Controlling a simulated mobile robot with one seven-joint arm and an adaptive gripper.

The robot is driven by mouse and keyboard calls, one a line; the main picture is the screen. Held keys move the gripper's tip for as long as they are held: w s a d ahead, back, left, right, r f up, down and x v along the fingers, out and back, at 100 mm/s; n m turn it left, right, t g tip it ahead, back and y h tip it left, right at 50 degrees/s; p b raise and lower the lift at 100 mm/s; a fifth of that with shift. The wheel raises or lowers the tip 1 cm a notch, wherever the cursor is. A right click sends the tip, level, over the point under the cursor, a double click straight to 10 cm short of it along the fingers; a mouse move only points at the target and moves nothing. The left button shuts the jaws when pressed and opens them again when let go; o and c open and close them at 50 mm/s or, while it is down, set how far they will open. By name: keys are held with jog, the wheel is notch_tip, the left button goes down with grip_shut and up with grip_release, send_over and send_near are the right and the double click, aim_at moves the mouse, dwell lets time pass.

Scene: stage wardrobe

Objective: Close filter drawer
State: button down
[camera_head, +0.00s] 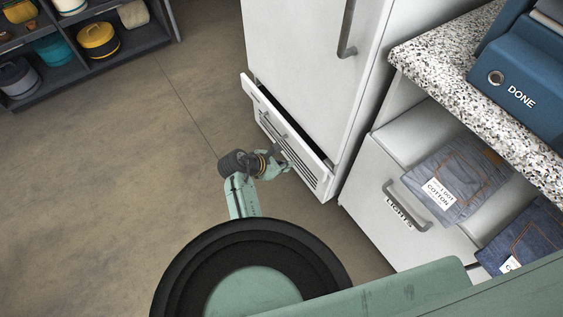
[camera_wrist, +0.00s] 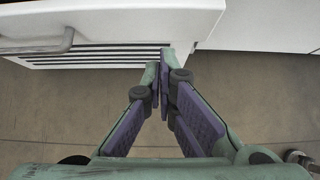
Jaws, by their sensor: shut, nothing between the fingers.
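The filter drawer (camera_head: 278,142) is a white drawer with a slatted lower front and a grey bar handle, low in a tall white cabinet (camera_head: 302,62). It is pulled partly out, and a dark gap shows along its top edge. In the wrist view the drawer front (camera_wrist: 110,22) and its slats fill the upper left. My gripper (camera_head: 284,165) is at the drawer's front, low and toward its right part. In the wrist view my gripper (camera_wrist: 167,62) is shut and empty, its fingertips at the lower edge of the slatted front. I cannot tell whether they touch it.
A blue DONE box (camera_head: 520,80) stands on the counter. A dark shelf (camera_head: 85,45) is at upper left. The floor (camera_head: 110,190) is clear at left.

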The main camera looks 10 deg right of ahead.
aim_at(310, 156)
jog(key=shift+w+d+f, duration=0.4)
jog(key=shift+d+f, duration=0.05)
jog(key=shift+d, duration=0.6)
jog(key=shift+w+d+f, duration=0.35)
jog(key=shift+d+f, duration=0.1)
jog(key=shift+d, duration=0.65)
jog(key=shift+w+d+f, duration=0.4)
jog(key=shift+d+f, duration=0.05)
jog(key=shift+d, duration=0.6)
jog(key=shift+p, duration=0.35)
jog(key=shift+w+d+r+p, duration=0.1)
jog(key=shift+w+d+p, duration=0.1)
jog(key=shift+d+p, duration=0.25)
jog(key=shift+w+d+r+p, duration=0.1)
jog(key=shift+w+d+p, duration=0.1)
jog(key=shift+d, duration=0.35)
jog(key=shift+d+f, duration=0.1)
jog(key=shift+d, duration=0.15)
jog(key=shift+f, duration=0.1)
